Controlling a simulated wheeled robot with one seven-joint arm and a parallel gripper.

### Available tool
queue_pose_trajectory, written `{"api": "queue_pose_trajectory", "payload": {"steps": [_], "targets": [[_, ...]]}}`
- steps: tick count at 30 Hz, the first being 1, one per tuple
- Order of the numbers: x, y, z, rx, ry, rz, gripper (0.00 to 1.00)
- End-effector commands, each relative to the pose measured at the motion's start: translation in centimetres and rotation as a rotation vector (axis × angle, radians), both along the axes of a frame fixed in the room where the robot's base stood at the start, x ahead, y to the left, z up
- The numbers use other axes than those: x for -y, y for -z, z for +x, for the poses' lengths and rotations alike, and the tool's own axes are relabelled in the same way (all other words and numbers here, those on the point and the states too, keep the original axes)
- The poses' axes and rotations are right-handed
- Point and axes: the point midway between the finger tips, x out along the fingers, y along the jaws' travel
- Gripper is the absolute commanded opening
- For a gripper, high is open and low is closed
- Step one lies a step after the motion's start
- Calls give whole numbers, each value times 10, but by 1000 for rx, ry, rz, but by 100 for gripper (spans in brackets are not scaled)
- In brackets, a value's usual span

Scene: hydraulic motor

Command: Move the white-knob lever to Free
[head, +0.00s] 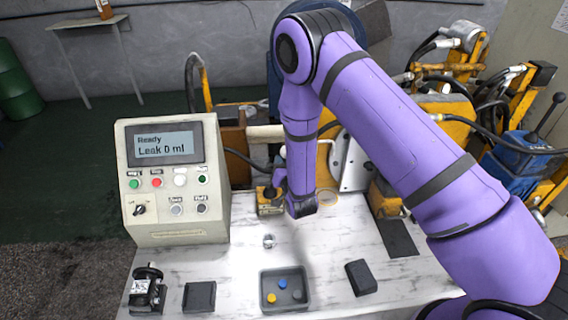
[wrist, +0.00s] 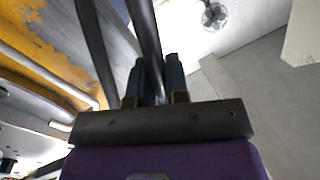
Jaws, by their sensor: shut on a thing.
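No white knob shows in either view, and I cannot make out a Free mark. In the wrist view my gripper (wrist: 157,80) has its two dark fingers close together, with a dark rod (wrist: 147,30) running between them. The gripper is shut on this rod. Whether the rod belongs to the white-knob lever I cannot tell. In the head view my purple arm reaches down over the bench's back edge, and its end hides the fingers and what they hold.
A control box (head: 175,180) reading "Ready, Leak 0 ml" stands left on the white bench (head: 225,270). A grey tray (head: 264,303) with small coloured parts and a dark block (head: 361,277) lie in front. Yellow machinery with hoses (head: 455,105) crowds the back right.

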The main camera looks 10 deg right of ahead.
Motion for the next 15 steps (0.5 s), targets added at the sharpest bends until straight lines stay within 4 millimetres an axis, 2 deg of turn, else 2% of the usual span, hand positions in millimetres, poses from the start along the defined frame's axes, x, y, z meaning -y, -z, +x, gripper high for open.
{"api": "queue_pose_trajectory", "payload": {"steps": [15], "targets": [[-56,-6,-1,1,-5,-399,0]]}}
